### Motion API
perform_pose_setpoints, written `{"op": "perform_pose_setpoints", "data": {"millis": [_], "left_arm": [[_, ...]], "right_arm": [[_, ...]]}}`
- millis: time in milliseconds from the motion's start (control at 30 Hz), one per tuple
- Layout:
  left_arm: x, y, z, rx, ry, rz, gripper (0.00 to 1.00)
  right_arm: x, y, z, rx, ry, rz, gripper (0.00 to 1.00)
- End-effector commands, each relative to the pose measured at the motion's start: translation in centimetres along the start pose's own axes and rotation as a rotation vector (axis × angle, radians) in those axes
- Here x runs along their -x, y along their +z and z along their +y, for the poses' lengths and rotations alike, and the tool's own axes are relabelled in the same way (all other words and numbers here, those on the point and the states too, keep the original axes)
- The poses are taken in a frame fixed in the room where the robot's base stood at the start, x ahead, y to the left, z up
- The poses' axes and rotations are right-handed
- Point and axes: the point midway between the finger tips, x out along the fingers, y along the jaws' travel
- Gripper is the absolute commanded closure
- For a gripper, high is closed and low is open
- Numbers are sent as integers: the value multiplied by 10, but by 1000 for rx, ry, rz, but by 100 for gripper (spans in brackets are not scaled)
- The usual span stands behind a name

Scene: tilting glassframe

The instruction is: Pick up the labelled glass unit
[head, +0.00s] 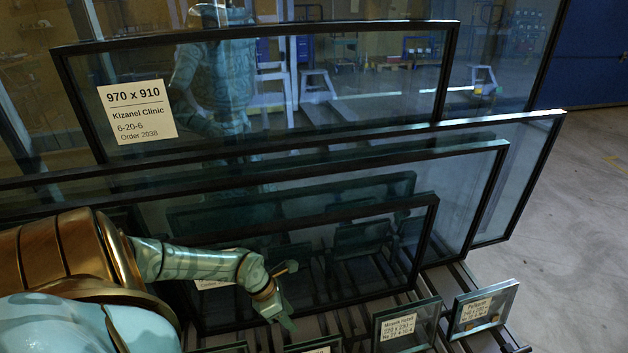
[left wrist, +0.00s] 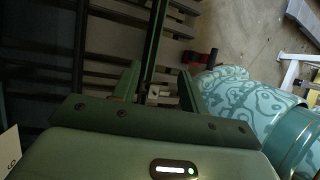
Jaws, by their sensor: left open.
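Several framed glass units lean in a rack, and more than one has a label. The rearmost large unit (head: 330,85) bears a big white label (head: 137,110) reading "970 x 910, Kizanel Clinic". A smaller front pane (head: 350,255) has a white label mostly hidden behind my left arm. Two small labelled units, one (head: 407,324) marked "220 x 230" and another (head: 483,308), stand at the front right. My left gripper (head: 287,297) is open in front of the front pane. In the left wrist view its fingers (left wrist: 157,88) flank a narrow dark upright edge; contact is unclear.
Dark rack slats (head: 345,318) run beneath the panes. Larger panes stand close behind one another. Grey floor (head: 570,220) is clear at the right. A pale label corner (left wrist: 9,150) shows at the left wrist view's lower left. The glass carries reflections.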

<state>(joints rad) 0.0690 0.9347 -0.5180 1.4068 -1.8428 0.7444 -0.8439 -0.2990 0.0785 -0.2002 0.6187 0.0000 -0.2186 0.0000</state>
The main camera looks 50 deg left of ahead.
Motion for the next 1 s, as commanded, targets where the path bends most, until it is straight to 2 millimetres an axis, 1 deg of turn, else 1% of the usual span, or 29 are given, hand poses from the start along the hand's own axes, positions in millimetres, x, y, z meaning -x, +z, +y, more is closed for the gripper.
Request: {"op": "perform_pose_setpoints", "data": {"millis": [33,67,133,300,400,500,667,800,900,1000], "left_arm": [[-5,-5,5,-8,4,22,56],[-9,-8,6,-9,4,30,56],[-24,-10,7,-10,3,36,56],[-70,-12,7,-6,2,35,56],[-91,-12,7,-6,3,34,56],[-104,-11,7,-6,3,32,56],[-114,-10,7,-7,5,30,56],[-139,-9,9,-4,2,33,56],[-154,-8,9,-4,2,33,56],[-161,-6,9,-5,4,31,56]], "right_arm": [[-4,2,0,0,-1,-4,49],[-6,2,-1,0,-2,-7,49],[-13,6,-2,0,-5,-16,49],[-32,14,-3,6,-11,-45,49],[-37,9,9,32,4,-50,49],[-41,8,13,47,10,-59,49],[-43,7,16,59,15,-65,49],[-54,6,25,86,25,-84,49],[-59,4,31,105,33,-96,49],[-60,3,34,116,38,-101,49]]}}
